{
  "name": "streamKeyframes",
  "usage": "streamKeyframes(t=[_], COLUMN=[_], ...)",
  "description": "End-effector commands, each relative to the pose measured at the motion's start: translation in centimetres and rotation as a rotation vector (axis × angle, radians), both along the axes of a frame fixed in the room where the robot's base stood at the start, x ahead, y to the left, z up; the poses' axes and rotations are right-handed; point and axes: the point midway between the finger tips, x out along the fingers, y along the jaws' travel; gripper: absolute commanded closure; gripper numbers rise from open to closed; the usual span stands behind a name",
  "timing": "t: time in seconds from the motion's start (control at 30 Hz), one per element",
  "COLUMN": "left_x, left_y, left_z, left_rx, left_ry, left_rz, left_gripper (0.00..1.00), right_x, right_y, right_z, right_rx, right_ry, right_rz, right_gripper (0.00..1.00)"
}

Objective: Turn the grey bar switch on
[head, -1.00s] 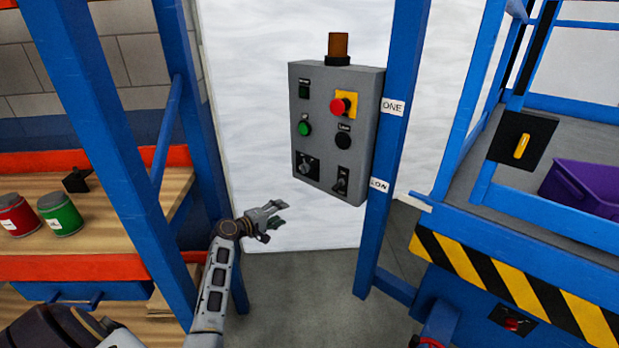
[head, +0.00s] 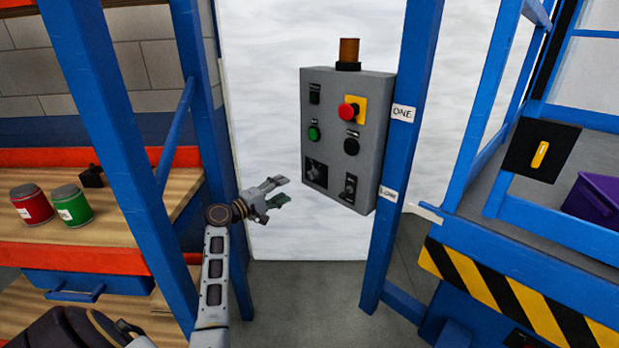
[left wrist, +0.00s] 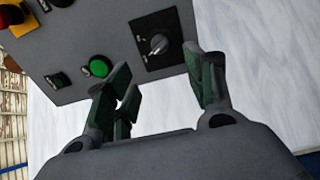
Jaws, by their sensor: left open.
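The grey bar switch (head: 314,171) is a grey handle on a black square plate at the lower left of a grey control panel (head: 333,133). In the left wrist view the switch (left wrist: 159,44) shows its bar lying at a slant, just beyond the fingertips. My left gripper (head: 281,191) is open and empty, left of and slightly below the switch, apart from the panel. In the left wrist view the open fingers (left wrist: 158,78) point toward the panel's lower edge.
The panel also bears a red button (head: 347,111) on yellow, a green button (head: 314,133), a black button (head: 351,146) and a small toggle (head: 349,187). A blue post (head: 405,150) stands right of it. Shelves with red (head: 32,206) and green (head: 72,205) cans are left.

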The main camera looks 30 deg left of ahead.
Motion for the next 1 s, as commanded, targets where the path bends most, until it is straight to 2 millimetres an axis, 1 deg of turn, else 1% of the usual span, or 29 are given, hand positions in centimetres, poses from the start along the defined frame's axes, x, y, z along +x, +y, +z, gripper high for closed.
streamKeyframes(t=[0.27,1.0], left_x=[1.9,9.2], left_y=[-0.5,-2.2], left_z=[0.0,0.0], left_rx=[0.000,-0.001], left_ry=[0.000,0.000], left_rz=[-0.001,-0.001], left_gripper=[0.46,0.46], right_x=[0.0,0.3], right_y=[0.0,0.3], right_z=[0.0,0.4], right_rx=[0.000,0.001], right_ry=[0.000,0.007], right_rz=[0.000,0.001], right_gripper=[1.00,1.00])
